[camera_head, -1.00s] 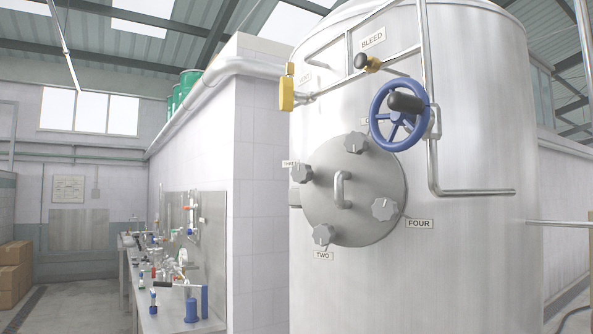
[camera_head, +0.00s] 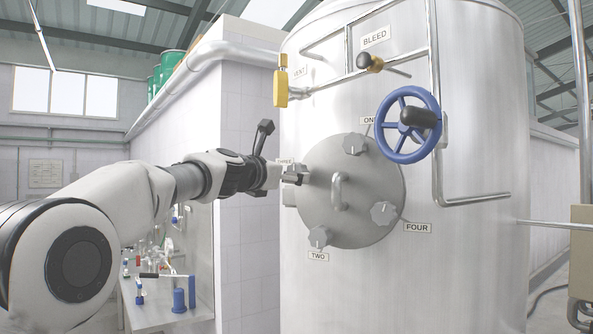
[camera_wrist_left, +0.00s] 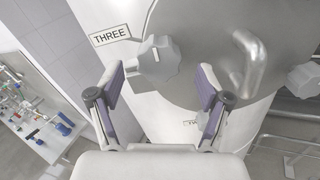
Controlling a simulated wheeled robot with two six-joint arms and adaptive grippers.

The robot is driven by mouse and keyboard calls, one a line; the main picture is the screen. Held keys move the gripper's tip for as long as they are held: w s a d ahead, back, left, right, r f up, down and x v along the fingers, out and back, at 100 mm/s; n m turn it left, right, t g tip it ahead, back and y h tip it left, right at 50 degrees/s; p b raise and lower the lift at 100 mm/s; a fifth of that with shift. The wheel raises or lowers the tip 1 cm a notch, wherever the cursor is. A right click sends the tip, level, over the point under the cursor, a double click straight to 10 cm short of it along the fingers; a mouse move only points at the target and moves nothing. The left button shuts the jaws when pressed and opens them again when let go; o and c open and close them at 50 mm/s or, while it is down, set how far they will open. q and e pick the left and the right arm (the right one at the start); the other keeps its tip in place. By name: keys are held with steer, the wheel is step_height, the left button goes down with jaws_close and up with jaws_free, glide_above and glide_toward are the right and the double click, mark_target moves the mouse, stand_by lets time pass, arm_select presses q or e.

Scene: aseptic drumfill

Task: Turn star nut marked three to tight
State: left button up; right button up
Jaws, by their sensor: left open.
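The star nut marked three is a grey lobed knob (camera_wrist_left: 158,60) at the edge of the round steel hatch (camera_head: 352,215). Its label, THREE (camera_wrist_left: 110,36), shows beside it in the left wrist view. My left gripper (camera_wrist_left: 160,90) is open, with one finger on each side below the nut in that view. No contact with the nut shows. In the head view my left gripper (camera_head: 288,178) is at the hatch's left edge and mostly hides nut three. My right gripper is not in view.
Other star nuts sit near labels ONE (camera_head: 354,144), TWO (camera_head: 318,237) and FOUR (camera_head: 383,213). A hatch handle (camera_head: 338,192) stands out beside nut three. A blue handwheel (camera_head: 407,124) and yellow valve (camera_head: 281,82) are above. A bench (camera_head: 160,315) stands lower left.

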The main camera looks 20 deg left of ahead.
arm_select(q)
steer(key=p+x, duration=0.2)
steer(key=x, duration=0.2)
steer(key=shift+w+r, duration=0.1)
steer(key=shift+w, duration=0.2)
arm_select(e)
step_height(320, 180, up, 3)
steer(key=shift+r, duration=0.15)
arm_select(q)
steer(key=shift+s, duration=0.1)
steer(key=c, duration=1.2)
steer(key=shift+o, duration=0.2)
